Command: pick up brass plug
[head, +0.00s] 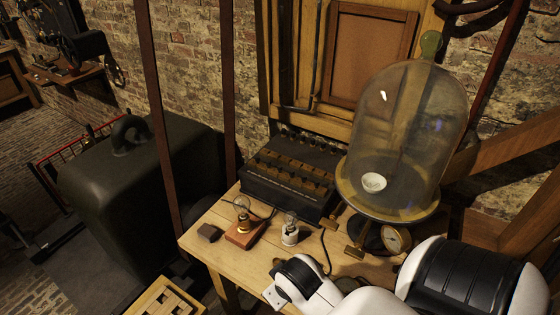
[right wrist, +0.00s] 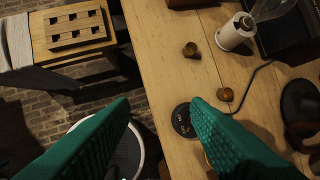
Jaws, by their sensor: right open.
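Two small brass-coloured pieces lie on the wooden table in the right wrist view. One (right wrist: 190,50) is near the white lamp holder, and a smaller rounded one (right wrist: 225,94) is closer to my right gripper (right wrist: 158,104). I cannot tell for sure which is the brass plug. My right gripper is open, its two green fingers wide apart with nothing between them. Its fingertips are by the table's edge, left of both pieces, with a black disc (right wrist: 183,120) partly behind the right finger. In the head view my right arm hides part of the tabletop. My left gripper is not in view.
A glass bell jar (head: 402,130) on a stand, a gauge (head: 396,239), a dark battery box (head: 292,178) and a bulb on a wooden base (head: 243,233) crowd the table (head: 205,240). The white lamp holder (right wrist: 236,32) has a trailing wire. A slotted wooden block (right wrist: 75,27) lies left.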

